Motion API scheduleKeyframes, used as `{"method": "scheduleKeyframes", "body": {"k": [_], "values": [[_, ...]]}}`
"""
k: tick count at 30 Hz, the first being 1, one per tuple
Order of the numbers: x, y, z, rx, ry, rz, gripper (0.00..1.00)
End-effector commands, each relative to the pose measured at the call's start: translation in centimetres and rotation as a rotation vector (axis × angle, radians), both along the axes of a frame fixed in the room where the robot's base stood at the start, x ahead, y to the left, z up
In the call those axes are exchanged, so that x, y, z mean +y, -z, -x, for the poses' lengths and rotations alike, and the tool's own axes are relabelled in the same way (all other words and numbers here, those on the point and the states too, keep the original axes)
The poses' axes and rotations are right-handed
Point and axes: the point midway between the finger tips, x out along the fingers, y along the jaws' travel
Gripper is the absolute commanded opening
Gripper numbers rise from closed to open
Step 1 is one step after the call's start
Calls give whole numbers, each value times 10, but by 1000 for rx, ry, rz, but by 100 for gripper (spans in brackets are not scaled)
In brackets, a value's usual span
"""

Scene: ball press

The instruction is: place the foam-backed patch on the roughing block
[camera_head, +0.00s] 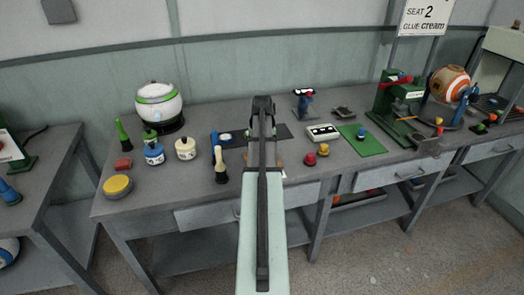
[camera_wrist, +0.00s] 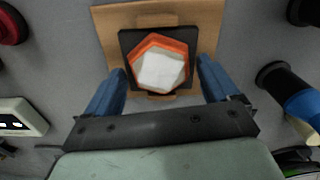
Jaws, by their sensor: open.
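The foam-backed patch (camera_wrist: 160,65) shows in the wrist view as an orange hexagon with a white, faceted foam piece uppermost. It lies over a dark square block (camera_wrist: 128,45), which I take as the roughing block, and appears to rest on it. The block sits on a brown sheet (camera_wrist: 105,25). My gripper (camera_wrist: 161,70) is open, with one blue finger on each side of the patch and a visible gap at both. In the head view my arm hides the patch and the block; only a bit of brown sheet (camera_head: 280,160) shows beside it.
A dark-and-blue tool (camera_wrist: 290,90) stands right of my gripper, a white device (camera_wrist: 20,117) lies left.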

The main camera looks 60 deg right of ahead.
Motion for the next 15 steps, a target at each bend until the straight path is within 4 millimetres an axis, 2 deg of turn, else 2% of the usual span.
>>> {"method": "scheduleKeyframes", "body": {"k": [8,15], "values": [[-1,-15,0,-1,0,1,88],[-1,-53,0,-1,0,2,88]]}}
